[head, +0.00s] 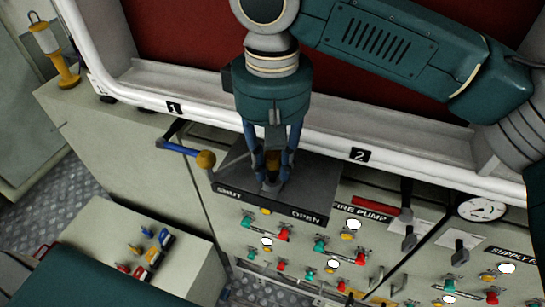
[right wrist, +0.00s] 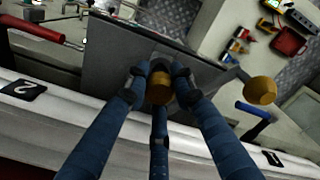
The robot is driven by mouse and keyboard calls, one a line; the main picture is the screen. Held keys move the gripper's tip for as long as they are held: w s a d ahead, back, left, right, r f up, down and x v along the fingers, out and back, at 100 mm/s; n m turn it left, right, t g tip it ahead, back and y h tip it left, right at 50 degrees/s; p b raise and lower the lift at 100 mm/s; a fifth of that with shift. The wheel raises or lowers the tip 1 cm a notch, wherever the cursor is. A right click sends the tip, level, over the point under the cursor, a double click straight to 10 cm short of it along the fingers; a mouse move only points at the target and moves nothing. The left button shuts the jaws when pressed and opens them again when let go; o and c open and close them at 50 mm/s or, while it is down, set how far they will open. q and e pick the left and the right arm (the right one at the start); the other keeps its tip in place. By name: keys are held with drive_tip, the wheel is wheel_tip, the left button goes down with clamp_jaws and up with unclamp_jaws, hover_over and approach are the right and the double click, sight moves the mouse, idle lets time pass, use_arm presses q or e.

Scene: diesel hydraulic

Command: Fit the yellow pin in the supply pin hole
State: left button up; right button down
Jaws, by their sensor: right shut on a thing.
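My right gripper (head: 271,181) points down over the top of a dark grey box marked SHUT and OPEN (head: 315,190). In the right wrist view its fingers (right wrist: 160,76) are closed around a yellow-orange pin (right wrist: 159,88), whose round end shows between them. The pin's lower end is hidden, so I cannot tell whether it is in a hole or just above the box. No pin hole is visible; the fingers cover that part of the box top. My left gripper is not in view.
A lever with an orange-brown ball knob (head: 205,159) stands close to the box's left side, with a blue handle (head: 178,148) behind. A white window frame (head: 335,135) runs behind the gripper. Red, green and yellow knobs cover the panel below. Small items lie on the left cabinet (head: 185,245).

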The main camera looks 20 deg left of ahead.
drive_tip(key=shift+f, duration=0.7)
drive_tip(key=c, duration=1.4)
unclamp_jaws()
drive_tip(key=shift+r, duration=0.1)
